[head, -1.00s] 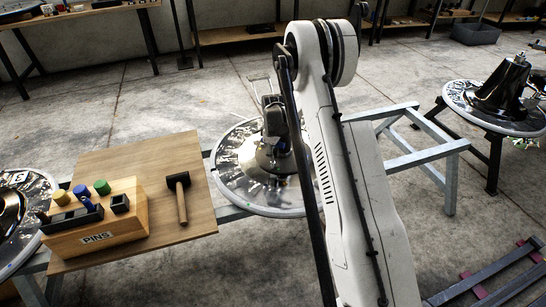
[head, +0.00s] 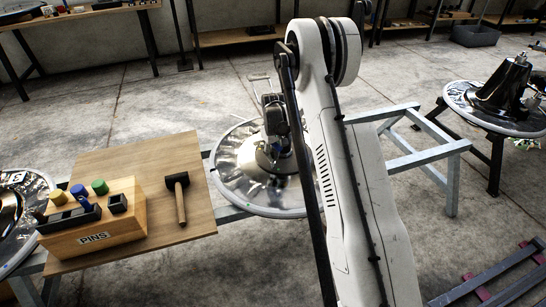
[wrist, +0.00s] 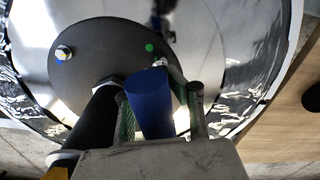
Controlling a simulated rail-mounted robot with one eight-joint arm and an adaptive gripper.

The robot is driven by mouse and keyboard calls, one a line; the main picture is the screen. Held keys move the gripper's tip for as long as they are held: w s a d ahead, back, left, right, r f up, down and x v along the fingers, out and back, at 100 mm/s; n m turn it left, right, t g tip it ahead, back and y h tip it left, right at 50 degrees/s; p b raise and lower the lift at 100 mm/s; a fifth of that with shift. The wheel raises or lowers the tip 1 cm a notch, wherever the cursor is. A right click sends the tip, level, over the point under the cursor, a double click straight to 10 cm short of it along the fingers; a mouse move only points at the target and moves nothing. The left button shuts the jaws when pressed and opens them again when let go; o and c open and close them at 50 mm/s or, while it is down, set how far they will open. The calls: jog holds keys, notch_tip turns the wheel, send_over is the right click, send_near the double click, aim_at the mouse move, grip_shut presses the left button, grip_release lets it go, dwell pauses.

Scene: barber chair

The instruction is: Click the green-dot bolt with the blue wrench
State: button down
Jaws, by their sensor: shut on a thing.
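My gripper (wrist: 160,103) is shut on the blue wrench (wrist: 150,98), which shows as a blue cylinder between the fingers in the wrist view. The wrench is over a dark round plate (wrist: 85,60) on a shiny disc. A green dot (wrist: 149,47) lies on the plate just beyond the wrench's far end. A small piece of metal shows beside that end; the green-dot bolt is mostly hidden, and I cannot tell whether the wrench is seated on it. Another bolt (wrist: 63,52) with a blue dot stands at the plate's left. In the head view my gripper (head: 276,140) is over the disc (head: 235,185).
A black cylinder (wrist: 95,120) stands close to the wrench's left. In the head view, a wooden board (head: 150,160) at left holds a PINS block (head: 115,225) with coloured pegs and a black-headed hammer (head: 178,185). Another disc with a black cone (head: 503,88) stands at right.

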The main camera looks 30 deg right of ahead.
aim_at(273, 145)
jog(key=shift+m, duration=0.3)
jog(key=m, duration=0.4)
jog(key=shift+b, duration=0.35)
jog(key=shift+m, duration=0.4)
jog(key=n, duration=0.3)
jog(key=shift+n, duration=0.3)
jog(key=shift+r+p, duration=1.15)
jog(key=shift+r, duration=1.4)
